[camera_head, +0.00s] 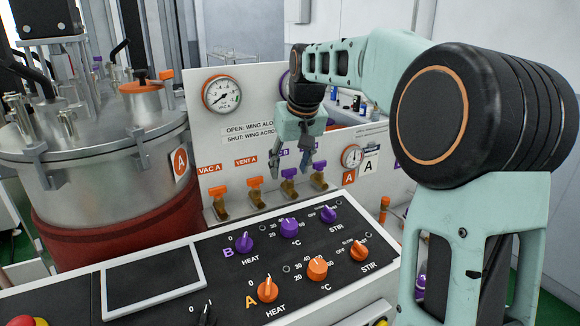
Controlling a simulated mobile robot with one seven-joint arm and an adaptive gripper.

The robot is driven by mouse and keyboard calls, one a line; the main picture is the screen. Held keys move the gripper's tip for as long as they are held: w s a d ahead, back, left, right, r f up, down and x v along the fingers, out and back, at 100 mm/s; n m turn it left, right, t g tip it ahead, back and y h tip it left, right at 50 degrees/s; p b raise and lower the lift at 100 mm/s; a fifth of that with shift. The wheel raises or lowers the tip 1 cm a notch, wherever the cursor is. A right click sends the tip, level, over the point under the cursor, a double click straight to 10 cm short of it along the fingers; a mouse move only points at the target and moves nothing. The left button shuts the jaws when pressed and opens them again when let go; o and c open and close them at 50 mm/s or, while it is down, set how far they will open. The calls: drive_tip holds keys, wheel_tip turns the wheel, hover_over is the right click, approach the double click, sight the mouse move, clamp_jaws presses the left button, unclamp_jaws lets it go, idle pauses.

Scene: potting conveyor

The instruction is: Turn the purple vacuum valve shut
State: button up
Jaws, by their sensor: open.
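Two small purple-winged valves on brass-coloured bodies stand in a row at the foot of the white panel (240,110): a left one (289,172) and a right one (320,166). The label above the left one is mostly hidden by my gripper; only a "B" shows, so I cannot read which is the vacuum valve. The wing angles are too small to tell surely. My gripper (289,166) points down, open and empty, with its fingers in front of or around the left purple valve in the picture. I cannot tell whether they touch it.
Orange valves labelled VAC A (218,191) and VENT A (255,183) stand just left. A black control console (200,262) with purple and orange knobs lies in front. A steel vessel (85,150) fills the left. Gauges (221,93) sit on the panel.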

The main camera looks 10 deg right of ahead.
drive_tip(key=shift+c, duration=0.6)
drive_tip(key=c, duration=1)
drive_tip(key=shift+n+y+p, duration=0.3)
drive_tip(key=shift+n+p, duration=0.1)
drive_tip(key=shift+n, duration=0.3)
drive_tip(key=shift+c, duration=0.2)
drive_tip(key=o, duration=1.2)
drive_tip(key=shift+c, duration=0.2)
drive_tip(key=shift+r, duration=0.1)
drive_tip(key=v, duration=1.1)
drive_tip(key=shift+r, duration=0.45)
